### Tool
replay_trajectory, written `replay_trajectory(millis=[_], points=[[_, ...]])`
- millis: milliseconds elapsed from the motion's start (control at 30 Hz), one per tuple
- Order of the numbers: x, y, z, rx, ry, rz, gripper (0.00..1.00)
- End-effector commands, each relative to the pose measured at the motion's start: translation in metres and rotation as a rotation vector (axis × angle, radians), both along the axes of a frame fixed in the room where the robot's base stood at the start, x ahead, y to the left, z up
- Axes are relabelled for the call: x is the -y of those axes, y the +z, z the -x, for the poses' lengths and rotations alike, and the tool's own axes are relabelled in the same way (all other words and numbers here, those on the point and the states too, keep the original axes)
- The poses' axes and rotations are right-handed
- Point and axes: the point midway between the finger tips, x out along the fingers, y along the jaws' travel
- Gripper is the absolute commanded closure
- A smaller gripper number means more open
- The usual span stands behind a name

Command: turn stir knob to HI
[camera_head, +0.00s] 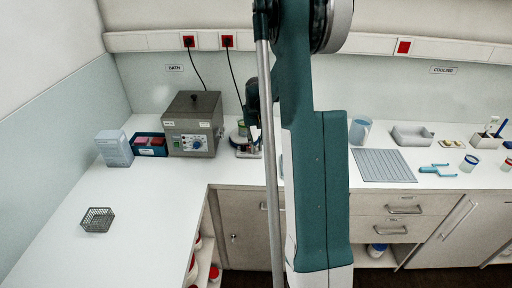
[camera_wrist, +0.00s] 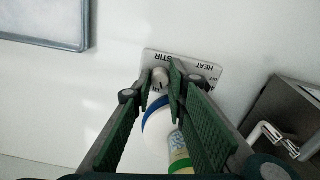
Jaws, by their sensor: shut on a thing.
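The stir knob (camera_wrist: 160,77) is a small pale round knob on the light control panel (camera_wrist: 185,64), below the STIR label, which appears upside down in the wrist view. My gripper (camera_wrist: 160,80) has its two green fingers closed around this knob. The HEAT label (camera_wrist: 205,66) lies to the right, and the right finger partly covers that side. The knob's pointer and its exact setting are hard to make out. In the head view the stirrer (camera_head: 243,143) stands on the counter, partly hidden by my arm.
The grey bath (camera_head: 193,125) is left of the stirrer. A wire basket (camera_head: 97,219) sits at the front left. A grey mat (camera_head: 383,165) and blue jug (camera_head: 359,131) lie right of my arm.

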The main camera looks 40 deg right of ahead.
Motion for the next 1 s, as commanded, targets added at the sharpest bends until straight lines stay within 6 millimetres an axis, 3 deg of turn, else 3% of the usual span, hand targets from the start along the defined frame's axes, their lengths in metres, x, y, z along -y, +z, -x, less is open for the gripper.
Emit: replay_trajectory(millis=[500,1000], points=[[0.0001,-0.0005,0.0003,-0.001,-0.387,-0.001,0.96],[0.0001,0.0,0.0003,-0.001,-0.454,-0.001,0.96]])
